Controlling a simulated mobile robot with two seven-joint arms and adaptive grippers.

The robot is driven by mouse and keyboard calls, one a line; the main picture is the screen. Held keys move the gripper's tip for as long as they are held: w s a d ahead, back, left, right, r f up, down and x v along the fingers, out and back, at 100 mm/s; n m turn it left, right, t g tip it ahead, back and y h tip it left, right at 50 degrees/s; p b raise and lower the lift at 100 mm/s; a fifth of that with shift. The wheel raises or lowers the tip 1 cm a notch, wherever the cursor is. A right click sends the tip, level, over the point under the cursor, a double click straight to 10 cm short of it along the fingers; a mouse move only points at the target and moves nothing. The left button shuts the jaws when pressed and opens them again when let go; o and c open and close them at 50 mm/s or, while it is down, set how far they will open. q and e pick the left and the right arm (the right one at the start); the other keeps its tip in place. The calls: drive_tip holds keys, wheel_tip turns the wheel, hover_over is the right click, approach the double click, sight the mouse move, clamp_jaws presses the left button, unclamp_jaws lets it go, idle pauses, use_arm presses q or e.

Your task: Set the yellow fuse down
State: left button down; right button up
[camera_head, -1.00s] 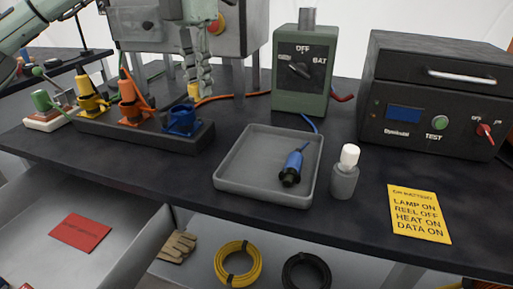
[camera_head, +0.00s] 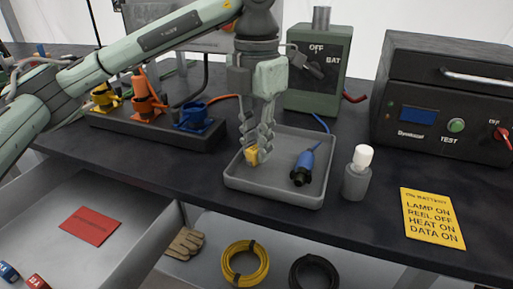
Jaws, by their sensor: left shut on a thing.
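The yellow fuse (camera_head: 251,155) is a small yellow block between the fingertips of my left gripper (camera_head: 256,150). The gripper points down and is shut on the fuse, over the left part of the grey tray (camera_head: 276,194). The fuse is low, near the tray floor; I cannot tell whether it touches it. The fingers hide part of the fuse. My right gripper is not in view.
A blue connector (camera_head: 303,166) with a cable lies in the tray's right half. A white-capped bottle (camera_head: 358,174) stands right of the tray. The green switch box (camera_head: 319,75) is behind. Blue (camera_head: 193,118) and orange (camera_head: 147,103) sockets stand left. A drawer (camera_head: 130,205) is open below.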

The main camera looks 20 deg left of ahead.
use_arm(q)
drive_tip(key=shift+f, duration=0.75)
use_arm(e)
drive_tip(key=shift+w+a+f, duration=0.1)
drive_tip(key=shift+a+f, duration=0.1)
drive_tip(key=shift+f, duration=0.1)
use_arm(q)
drive_tip(key=shift+f, duration=0.1)
drive_tip(key=c, duration=1.8)
unclamp_jaws()
drive_tip(key=shift+o, duration=0.5)
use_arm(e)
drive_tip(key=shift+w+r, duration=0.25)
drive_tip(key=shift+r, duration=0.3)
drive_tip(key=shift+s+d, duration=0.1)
